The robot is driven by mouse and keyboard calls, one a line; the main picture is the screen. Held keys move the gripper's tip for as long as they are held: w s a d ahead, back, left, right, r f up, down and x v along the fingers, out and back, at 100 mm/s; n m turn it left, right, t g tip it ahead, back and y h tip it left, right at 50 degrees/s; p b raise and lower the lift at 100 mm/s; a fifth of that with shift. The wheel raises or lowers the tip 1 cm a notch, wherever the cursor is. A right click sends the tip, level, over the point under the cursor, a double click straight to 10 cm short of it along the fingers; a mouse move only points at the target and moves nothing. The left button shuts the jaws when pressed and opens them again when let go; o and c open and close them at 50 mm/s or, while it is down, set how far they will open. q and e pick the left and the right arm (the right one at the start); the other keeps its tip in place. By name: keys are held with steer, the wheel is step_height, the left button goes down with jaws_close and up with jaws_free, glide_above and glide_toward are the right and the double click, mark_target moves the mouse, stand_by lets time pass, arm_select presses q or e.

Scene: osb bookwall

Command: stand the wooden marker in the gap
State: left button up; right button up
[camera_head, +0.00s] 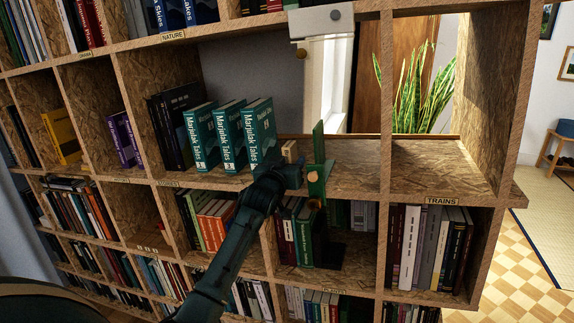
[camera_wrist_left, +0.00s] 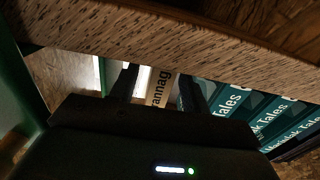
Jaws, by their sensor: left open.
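A pale wood-coloured piece (camera_head: 290,151), which looks like the marker, stands on the middle shelf just right of the teal Marjidak Tales books (camera_head: 229,136). In the left wrist view the pale piece (camera_wrist_left: 160,88) shows dark lettering, partly hidden. My left gripper (camera_head: 289,166) is at the shelf's front, just before this piece. Its dark fingers (camera_wrist_left: 158,80) are apart, with the piece showing between them. I cannot tell whether they touch it. The teal books (camera_wrist_left: 230,100) show right of the fingers. The gap cannot be made out for certain. My right gripper is not in view.
A green upright piece (camera_head: 318,145) is close to the right of my left gripper; what it is is unclear. The shelf board right of it (camera_head: 425,165) is bare, before a plant (camera_head: 415,85).

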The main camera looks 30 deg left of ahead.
arm_select(q)
steer(key=shift+v, duration=1.25)
steer(key=b+v, duration=0.1)
steer(key=v, duration=0.9)
steer(key=shift+s+d+b, duration=0.15)
steer(key=shift+s+b, duration=0.15)
steer(key=shift+s, duration=0.05)
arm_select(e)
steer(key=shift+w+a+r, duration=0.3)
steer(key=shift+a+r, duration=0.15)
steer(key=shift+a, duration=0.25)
